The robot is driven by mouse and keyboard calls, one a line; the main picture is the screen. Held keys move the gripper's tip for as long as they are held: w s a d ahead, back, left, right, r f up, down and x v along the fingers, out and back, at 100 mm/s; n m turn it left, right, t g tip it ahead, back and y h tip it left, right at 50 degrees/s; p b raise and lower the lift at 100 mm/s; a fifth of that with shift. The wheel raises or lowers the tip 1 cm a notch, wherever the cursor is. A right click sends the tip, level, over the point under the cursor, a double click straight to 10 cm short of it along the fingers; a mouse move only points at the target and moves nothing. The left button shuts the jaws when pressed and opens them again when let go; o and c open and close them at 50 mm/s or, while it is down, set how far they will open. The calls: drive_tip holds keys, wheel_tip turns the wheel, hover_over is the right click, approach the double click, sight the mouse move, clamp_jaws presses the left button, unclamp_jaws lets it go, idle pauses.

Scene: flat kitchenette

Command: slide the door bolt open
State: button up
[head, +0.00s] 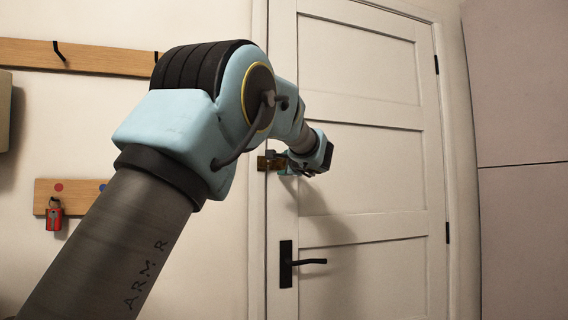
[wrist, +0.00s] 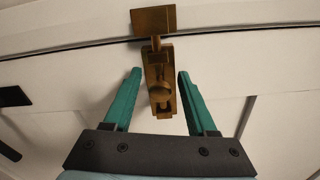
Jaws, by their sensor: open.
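The brass door bolt (wrist: 159,98) is mounted near the edge of the white door (head: 360,185). Its rod spans the door gap to the brass keeper (wrist: 153,20) on the frame; how deep its end sits in the keeper is unclear. The bolt knob stands up from the plate. My gripper (wrist: 159,75) is open in the wrist view, with one teal finger on each side of the bolt and visible gaps beside both. In the head view my gripper (head: 285,168) is at the door's left edge and hides most of the bolt; the keeper shows beside it (head: 263,163).
A black lever handle (head: 290,263) is below the bolt. A wooden rail (head: 85,57) with hooks and a lower board (head: 85,190) with a red padlock-like item (head: 54,219) are on the left wall. A pale panel (head: 520,100) stands right of the door.

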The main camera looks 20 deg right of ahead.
clamp_jaws()
idle(0.3)
idle(1.1)
